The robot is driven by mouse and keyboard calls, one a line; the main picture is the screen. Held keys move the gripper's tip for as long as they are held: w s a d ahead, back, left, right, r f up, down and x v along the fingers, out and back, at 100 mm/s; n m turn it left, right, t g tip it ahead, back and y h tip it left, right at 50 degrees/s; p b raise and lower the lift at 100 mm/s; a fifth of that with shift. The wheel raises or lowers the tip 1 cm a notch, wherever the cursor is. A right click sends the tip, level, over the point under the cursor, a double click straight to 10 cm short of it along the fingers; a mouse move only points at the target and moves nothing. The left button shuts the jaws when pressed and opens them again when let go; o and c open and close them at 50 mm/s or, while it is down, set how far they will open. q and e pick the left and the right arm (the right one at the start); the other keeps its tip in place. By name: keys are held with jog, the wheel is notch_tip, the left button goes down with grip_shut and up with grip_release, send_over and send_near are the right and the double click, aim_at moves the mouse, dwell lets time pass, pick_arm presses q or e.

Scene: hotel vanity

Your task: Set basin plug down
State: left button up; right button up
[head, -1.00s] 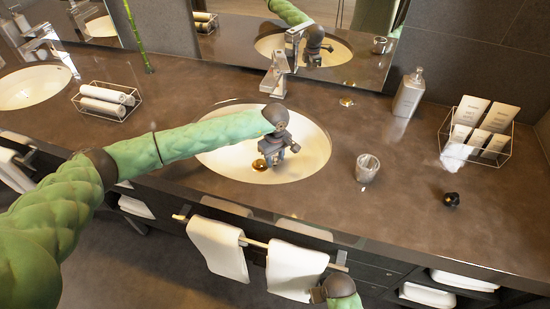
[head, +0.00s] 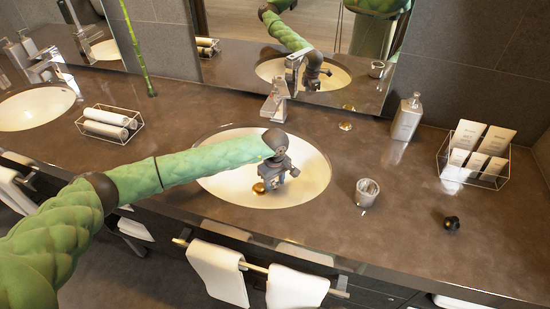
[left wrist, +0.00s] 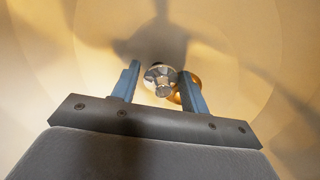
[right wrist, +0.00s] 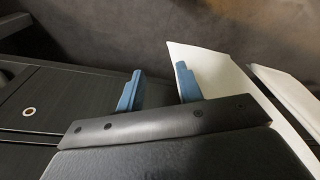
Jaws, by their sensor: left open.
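The basin plug (left wrist: 160,78), a small shiny metal piece with a knob, is in the basin. It shows between the two fingertips of my left gripper (left wrist: 159,70), with gaps at its sides. In the head view my left gripper (head: 275,185) is open, low in the white oval basin (head: 225,187), and hides the plug. The gold drain (head: 258,188) is just left of the fingers; it also shows partly behind the right finger in the left wrist view (left wrist: 186,90). My right gripper (right wrist: 160,83) is open and empty beside hanging white towels, outside the head view.
A glass tumbler (head: 367,192) and a black knob-like object (head: 451,224) stand right of the basin. The faucet (head: 276,100) rises behind the basin. Counter between these is clear.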

aim_at(277, 183)
pick_arm(q)
jog(key=r, duration=0.2)
jog(key=r+p, duration=0.1)
jog(key=r, duration=0.1)
jog(key=shift+w+d, duration=0.1)
jog(key=shift+d, duration=0.25)
notch_tip(277, 183, up, 9)
jog(key=p, duration=0.1)
jog(key=shift+a+f, duration=0.2)
pick_arm(e)
notch_tip(277, 183, down, 8)
jog(key=s+d, duration=0.1)
jog(key=s, duration=0.1)
jog(key=shift+d+r, duration=0.2)
